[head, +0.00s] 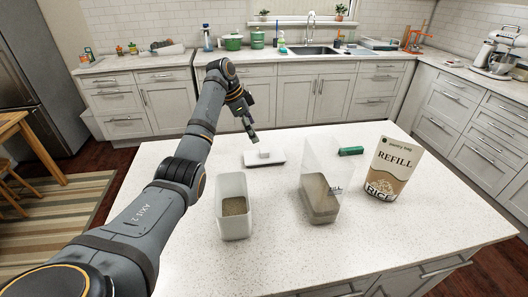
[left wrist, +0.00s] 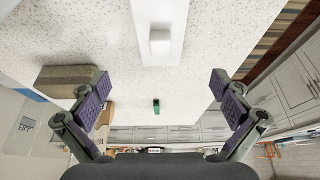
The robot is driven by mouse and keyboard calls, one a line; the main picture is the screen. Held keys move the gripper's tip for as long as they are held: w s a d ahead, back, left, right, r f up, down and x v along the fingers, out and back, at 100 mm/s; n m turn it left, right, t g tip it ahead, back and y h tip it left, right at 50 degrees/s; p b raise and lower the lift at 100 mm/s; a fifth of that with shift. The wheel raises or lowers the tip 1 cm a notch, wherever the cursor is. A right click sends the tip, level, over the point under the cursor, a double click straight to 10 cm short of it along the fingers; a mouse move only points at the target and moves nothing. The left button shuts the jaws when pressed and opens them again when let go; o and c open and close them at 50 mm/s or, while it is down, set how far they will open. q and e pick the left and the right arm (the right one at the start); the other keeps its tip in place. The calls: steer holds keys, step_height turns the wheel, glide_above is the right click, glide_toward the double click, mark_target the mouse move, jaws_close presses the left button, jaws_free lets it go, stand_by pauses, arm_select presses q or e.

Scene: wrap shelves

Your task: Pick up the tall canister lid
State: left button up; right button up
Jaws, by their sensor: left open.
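A flat white lid (head: 278,159) with a small block-like knob (head: 264,153) lies on the white speckled counter. In the left wrist view the lid (left wrist: 172,14) is at the top centre, its knob (left wrist: 160,42) toward the camera. My left gripper (head: 252,133) hangs just above the lid. In the left wrist view my left gripper (left wrist: 162,80) has its purple-padded fingers spread wide with nothing between them. A tall white open canister (head: 232,224) with grain inside stands in front of the lid. My right gripper is not in view.
A clear container (head: 316,160) with brown contents stands right of the lid. A rice refill bag (head: 393,168) stands upright farther right. A green object (head: 350,151) lies behind them. The counter (head: 200,258) is clear at its front; cabinets (head: 310,95) line the wall behind.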

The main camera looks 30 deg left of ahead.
mark_target(264, 150)
arm_select(q)
steer(key=x, duration=0.4)
steer(key=shift+d+f+p, duration=0.25)
steer(key=shift+f+p, duration=0.05)
steer(key=shift+p, duration=0.05)
steer(key=shift+f, duration=0.3)
steer(key=p+x, duration=0.1)
steer(key=x, duration=0.3)
steer(key=shift+w, duration=0.1)
steer(key=shift+w+d+f, duration=0.1)
steer(key=shift+w+f, duration=0.1)
steer(key=shift+f, duration=0.15)
steer(key=shift+s, duration=0.1)
steer(key=shift+c, duration=1.7)
steer(key=c, duration=0.9)
steer(key=shift+o, duration=0.2)
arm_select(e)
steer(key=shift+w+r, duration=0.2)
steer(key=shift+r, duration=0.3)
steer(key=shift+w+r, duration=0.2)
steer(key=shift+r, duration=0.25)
